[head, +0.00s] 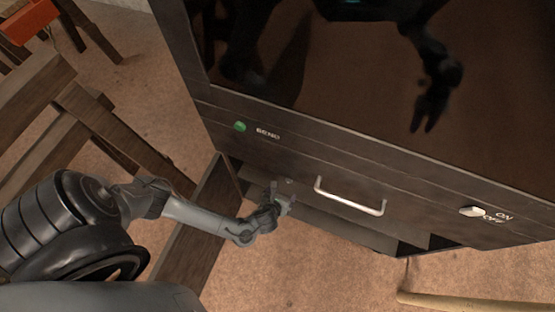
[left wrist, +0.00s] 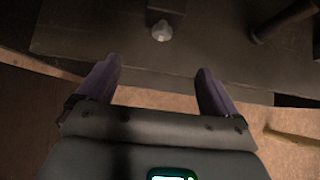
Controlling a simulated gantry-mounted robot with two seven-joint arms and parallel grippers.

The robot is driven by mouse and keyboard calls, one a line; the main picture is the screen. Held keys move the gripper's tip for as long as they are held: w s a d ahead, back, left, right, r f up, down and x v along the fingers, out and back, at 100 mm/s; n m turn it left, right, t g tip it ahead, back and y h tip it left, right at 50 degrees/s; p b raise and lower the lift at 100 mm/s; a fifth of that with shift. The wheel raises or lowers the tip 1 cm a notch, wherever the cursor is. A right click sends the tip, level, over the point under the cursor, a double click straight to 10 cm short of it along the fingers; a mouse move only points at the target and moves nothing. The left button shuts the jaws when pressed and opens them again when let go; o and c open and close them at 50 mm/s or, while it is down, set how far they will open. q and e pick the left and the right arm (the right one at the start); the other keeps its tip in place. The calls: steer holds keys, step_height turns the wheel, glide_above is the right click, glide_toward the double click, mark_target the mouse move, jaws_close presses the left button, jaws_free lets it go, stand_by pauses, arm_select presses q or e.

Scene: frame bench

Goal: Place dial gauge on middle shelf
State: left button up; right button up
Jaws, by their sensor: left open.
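No dial gauge can be made out for certain, and no middle shelf can be told apart. My left gripper (head: 279,198) is at the lower front of a dark cabinet (head: 300,150), left of its silver handle (head: 349,196). In the left wrist view its two purple-grey fingers (left wrist: 158,80) are spread, with nothing between them. Ahead of them a small pale rounded piece (left wrist: 161,31) shows against a dark surface, apart from the fingertips; I cannot tell what it is. My right gripper is not directly in view.
The cabinet has a green button (head: 240,127) and an on/off switch (head: 472,211). Its glossy panel (head: 340,70) reflects my body. A wooden frame (head: 110,130) stands at the left near my arm. A pale rod (head: 470,302) lies at lower right. Brown floor is open below.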

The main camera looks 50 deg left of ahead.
arm_select(q)
steer(key=s+d+r+n+g+h, duration=0.2)
steer(key=s+d+r+n, duration=0.1)
steer(key=d+r+n, duration=0.3)
steer(key=s+d+r+n+g+h, duration=0.1)
steer(key=s+d+r+n+h, duration=0.15)
steer(key=d+n, duration=0.45)
steer(key=s+a+r+n, duration=0.2)
steer(key=a+r+n, duration=0.2)
steer(key=r+n, duration=0.3)
steer(key=s+a+r+n+g, duration=0.1)
steer(key=s+a+r+n, duration=0.2)
steer(key=a+r+n, duration=0.2)
step_height(320, 180, up, 4)
steer(key=n, duration=0.3)
steer(key=shift+s+a+n+p, duration=0.15)
steer(key=shift+a+n+p, duration=0.1)
steer(key=shift+n+p, duration=0.1)
steer(key=shift+f, duration=0.1)
